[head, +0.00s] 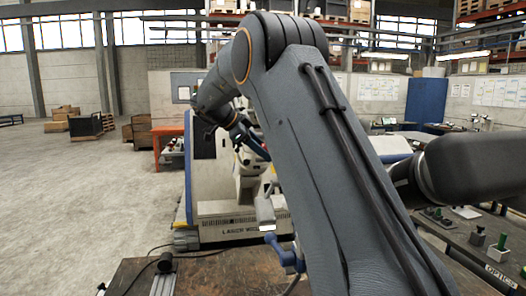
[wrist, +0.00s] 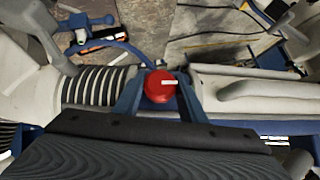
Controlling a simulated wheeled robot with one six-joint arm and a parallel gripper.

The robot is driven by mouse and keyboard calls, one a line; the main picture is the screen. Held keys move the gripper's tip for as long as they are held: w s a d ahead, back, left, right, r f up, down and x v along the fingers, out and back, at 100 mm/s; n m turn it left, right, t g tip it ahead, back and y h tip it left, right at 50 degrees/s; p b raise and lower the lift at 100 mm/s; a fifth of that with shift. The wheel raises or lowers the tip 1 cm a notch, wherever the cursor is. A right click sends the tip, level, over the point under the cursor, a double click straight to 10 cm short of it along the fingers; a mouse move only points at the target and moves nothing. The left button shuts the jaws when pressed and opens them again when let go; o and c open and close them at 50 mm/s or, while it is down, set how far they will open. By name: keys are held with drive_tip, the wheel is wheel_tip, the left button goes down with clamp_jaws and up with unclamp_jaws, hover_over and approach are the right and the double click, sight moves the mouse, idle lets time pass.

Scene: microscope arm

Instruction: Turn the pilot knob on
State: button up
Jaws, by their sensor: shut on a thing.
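The gripper is shut on the knob, one finger on each side. The white mark lies roughly level in the picture. The knob's base and the part it is mounted on are partly hidden behind the fingers. In the head view my own arm covers the middle, and the knob cannot be made out there.
A pale machine (head: 240,205) with lettering on its front stands behind my arm. A brown work table (head: 130,275) is at the lower left. A bench (head: 465,235) with small fixtures is at the right. The floor (head: 60,190) at the left is open.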

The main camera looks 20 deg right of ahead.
drive_tip(key=shift+n+g, duration=0.4)
drive_tip(key=shift+g, duration=0.2)
drive_tip(key=o, duration=1)
drive_tip(key=shift+r, duration=0.1)
drive_tip(key=b+v, duration=0.3)
drive_tip(key=v, duration=0.4)
drive_tip(key=shift+w+a+r, duration=0.1)
drive_tip(key=shift+a+r, duration=0.1)
drive_tip(key=shift+r, duration=0.1)
